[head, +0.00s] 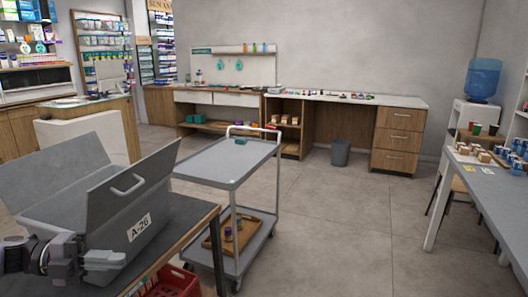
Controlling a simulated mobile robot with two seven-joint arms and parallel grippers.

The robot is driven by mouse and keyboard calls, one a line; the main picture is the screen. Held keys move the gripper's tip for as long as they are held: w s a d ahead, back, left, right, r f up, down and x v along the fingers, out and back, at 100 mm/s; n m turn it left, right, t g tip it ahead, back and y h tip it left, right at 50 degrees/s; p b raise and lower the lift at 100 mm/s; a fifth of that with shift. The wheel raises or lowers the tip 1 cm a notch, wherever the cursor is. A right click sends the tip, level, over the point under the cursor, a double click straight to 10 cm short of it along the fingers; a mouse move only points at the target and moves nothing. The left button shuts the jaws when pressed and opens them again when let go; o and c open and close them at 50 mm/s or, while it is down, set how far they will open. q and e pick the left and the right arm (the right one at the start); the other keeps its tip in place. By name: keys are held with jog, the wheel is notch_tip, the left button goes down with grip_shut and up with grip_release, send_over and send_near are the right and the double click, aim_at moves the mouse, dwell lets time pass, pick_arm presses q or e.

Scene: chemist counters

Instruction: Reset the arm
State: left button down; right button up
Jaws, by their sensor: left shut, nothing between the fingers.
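My left gripper (108,259) is at the lower left of the head view, with its arm coming in from the left edge. It is shut and empty. It is in front of a grey case (118,208) with raised lid flaps, a handle and the label A-26. Whether the gripper touches the case I cannot tell. The case stands on a dark table (185,215). The inside of the case is mostly hidden. My right gripper is not in view.
A grey trolley (215,164) stands just right of the table, with a wooden tray (217,237) on its lower shelf. A red crate (178,284) is low at the front. A long table (500,190) with small boxes and cups is at the right. The floor between is clear.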

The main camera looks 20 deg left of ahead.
pick_arm(q)
jog(key=s+d+f+n+t+y, duration=0.2)
jog(key=d+f+n+y, duration=0.1)
jog(key=d+f+n, duration=0.3)
jog(key=s+d+f+n+t+y+p, duration=0.15)
jog(key=d+f+n+y, duration=0.25)
jog(key=f+n, duration=0.4)
jog(key=s+d+f+n+t+y, duration=0.2)
jog(key=d+f+n+y, duration=0.1)
jog(key=d+f+n, duration=0.4)
jog(key=s+d+f+n+g+y, duration=0.2)
jog(key=s+d+f+n+g, duration=0.1)
jog(key=d, duration=0.4)
jog(key=shift+s+f+n, duration=0.65)
jog(key=shift+s+n, duration=0.05)
jog(key=shift+s, duration=0.05)
